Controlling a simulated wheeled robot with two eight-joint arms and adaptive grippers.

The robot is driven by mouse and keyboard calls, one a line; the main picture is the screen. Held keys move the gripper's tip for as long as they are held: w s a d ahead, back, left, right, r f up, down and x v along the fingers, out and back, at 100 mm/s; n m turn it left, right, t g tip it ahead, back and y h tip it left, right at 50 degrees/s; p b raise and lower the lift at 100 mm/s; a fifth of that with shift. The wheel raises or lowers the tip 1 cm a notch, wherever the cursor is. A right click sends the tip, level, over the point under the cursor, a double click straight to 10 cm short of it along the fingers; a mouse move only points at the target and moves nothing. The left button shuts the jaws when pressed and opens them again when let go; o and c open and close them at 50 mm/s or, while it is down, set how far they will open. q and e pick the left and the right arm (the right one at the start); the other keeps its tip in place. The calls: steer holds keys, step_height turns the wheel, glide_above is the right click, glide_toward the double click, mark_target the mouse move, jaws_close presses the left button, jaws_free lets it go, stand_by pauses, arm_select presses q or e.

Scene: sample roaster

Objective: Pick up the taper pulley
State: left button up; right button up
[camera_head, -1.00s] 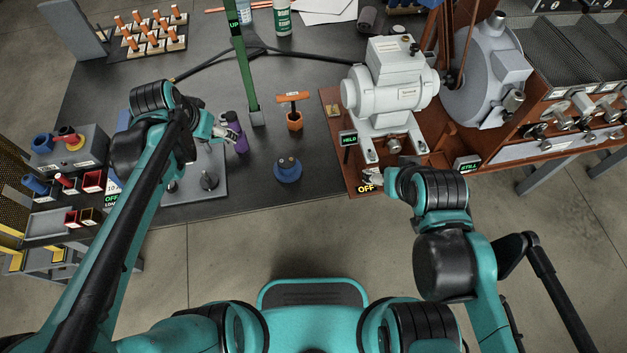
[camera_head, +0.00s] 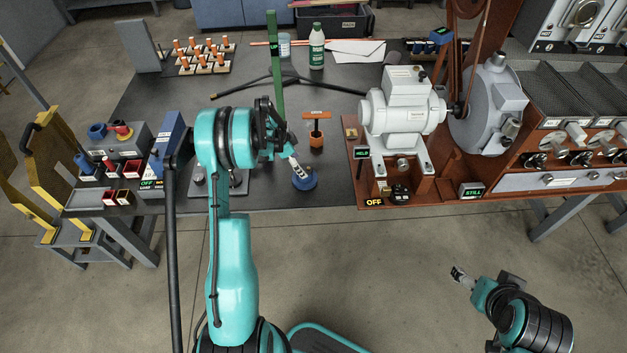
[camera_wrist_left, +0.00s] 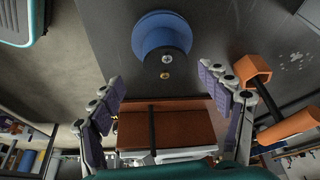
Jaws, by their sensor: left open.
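The taper pulley appears to be the round blue piece (camera_head: 305,181) standing near the front edge of the dark table. In the left wrist view it shows as a wide blue disc with a darker round body (camera_wrist_left: 163,33), beyond the fingertips. My left gripper (camera_head: 294,164) is just above and beside it in the head view, partly covering it. In the left wrist view my left gripper (camera_wrist_left: 165,92) has its fingers spread wide with nothing between them. My right gripper (camera_head: 460,276) is low over the floor, away from the table; its opening is too small to judge.
A green upright post (camera_head: 276,75) rises behind my left gripper. The grey motor (camera_head: 403,110) on its brown base (camera_head: 357,165) stands to the right.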

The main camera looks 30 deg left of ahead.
arm_select(q)
steer(key=b+x, duration=0.1)
steer(key=x, duration=0.1)
steer(key=b+x, duration=0.1)
steer(key=x, duration=0.1)
steer(key=a+b+x, duration=0.1)
steer(key=x, duration=0.2)
steer(key=shift+w, duration=0.1)
steer(key=shift+d+r, duration=0.1)
steer(key=shift+c, duration=0.2)
jaws_close()
